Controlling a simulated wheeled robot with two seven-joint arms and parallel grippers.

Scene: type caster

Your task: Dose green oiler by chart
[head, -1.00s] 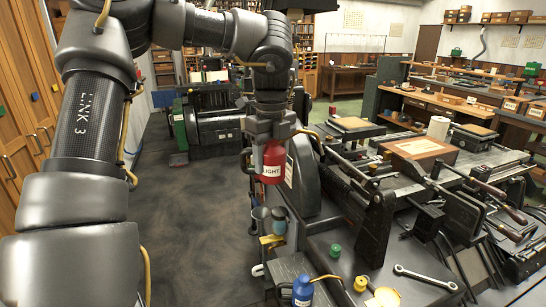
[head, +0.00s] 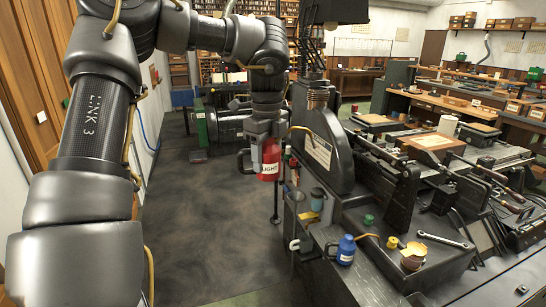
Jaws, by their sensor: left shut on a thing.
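My left gripper (head: 267,150) is shut on a red bottle (head: 268,160) with a white label that reads "LIGHT". It holds the bottle upright in the air, left of the machine. A small green cap-like item (head: 368,220), perhaps the green oiler, sits on the dark machine bed (head: 400,205). A yellow one (head: 392,242) is nearer, with a yellow spout-like line beside it. A blue bottle (head: 346,252) with a white label stands at the front left edge. A pale plate (head: 318,150) is on the machine's side; its text is too small to read. My right gripper is out of view.
A round tin with a tan top (head: 413,257) and a wrench (head: 442,240) lie at the front right of the bed. Cups (head: 317,200) hang at the machine's left side. The dark floor (head: 205,220) on the left is clear.

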